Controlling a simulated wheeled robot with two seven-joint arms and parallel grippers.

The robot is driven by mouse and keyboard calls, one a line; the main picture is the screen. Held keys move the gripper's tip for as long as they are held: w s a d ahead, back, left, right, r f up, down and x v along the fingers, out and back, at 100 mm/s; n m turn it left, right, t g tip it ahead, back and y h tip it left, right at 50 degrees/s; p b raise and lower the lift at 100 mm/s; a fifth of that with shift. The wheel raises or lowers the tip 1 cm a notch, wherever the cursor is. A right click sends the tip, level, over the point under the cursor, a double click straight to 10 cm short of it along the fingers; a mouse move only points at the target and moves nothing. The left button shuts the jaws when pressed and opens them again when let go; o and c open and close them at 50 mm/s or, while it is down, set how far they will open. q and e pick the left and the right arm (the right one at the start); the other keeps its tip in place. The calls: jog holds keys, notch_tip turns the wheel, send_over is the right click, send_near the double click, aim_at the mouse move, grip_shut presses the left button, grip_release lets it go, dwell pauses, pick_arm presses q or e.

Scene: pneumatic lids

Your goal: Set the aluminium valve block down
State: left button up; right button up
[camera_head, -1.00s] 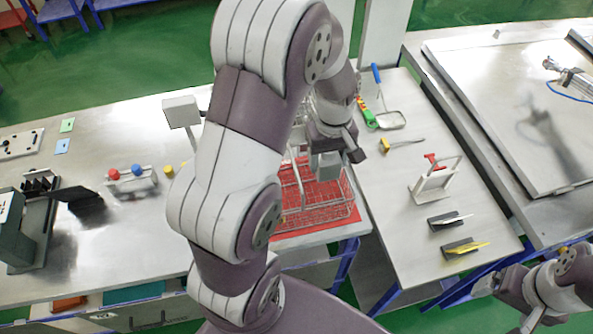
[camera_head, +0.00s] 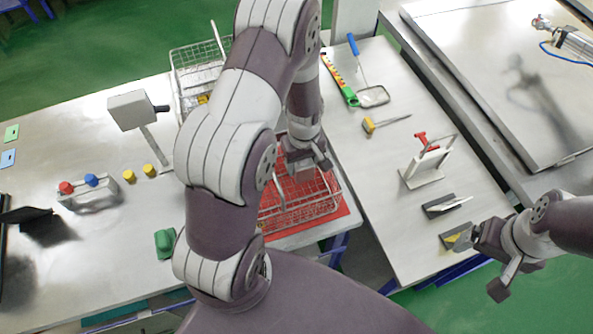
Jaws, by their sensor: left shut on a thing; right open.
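My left gripper (camera_head: 304,160) is shut on the aluminium valve block (camera_head: 300,174), a small grey piece mostly hidden under the jaws. It holds the block over the wire basket (camera_head: 318,210), which stands on a red mat (camera_head: 343,213) on the table. I cannot tell whether the block touches the basket. My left arm hides the basket's left part. My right gripper (camera_head: 482,264) is open and empty at the front right, beside the dark holder with the yellow piece (camera_head: 455,238).
Another wire basket (camera_head: 181,62) stands at the back left. The right table holds a white stand (camera_head: 424,168), a dark holder with a white piece (camera_head: 445,206), a brush (camera_head: 386,123) and a blue-handled tool (camera_head: 352,44). A grey lamp-like device (camera_head: 131,110) stands left.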

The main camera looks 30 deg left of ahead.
aim_at(302, 172)
pick_arm(q)
jog(key=f, duration=0.2)
jog(key=shift+s+d+f+p, duration=0.15)
jog(key=shift+s+f+p, duration=0.15)
jog(key=shift+f, duration=0.1)
jog(key=shift+w+f, duration=0.15)
jog(key=shift+f, duration=0.2)
jog(key=shift+f, duration=0.1)
jog(key=o, duration=1.4)
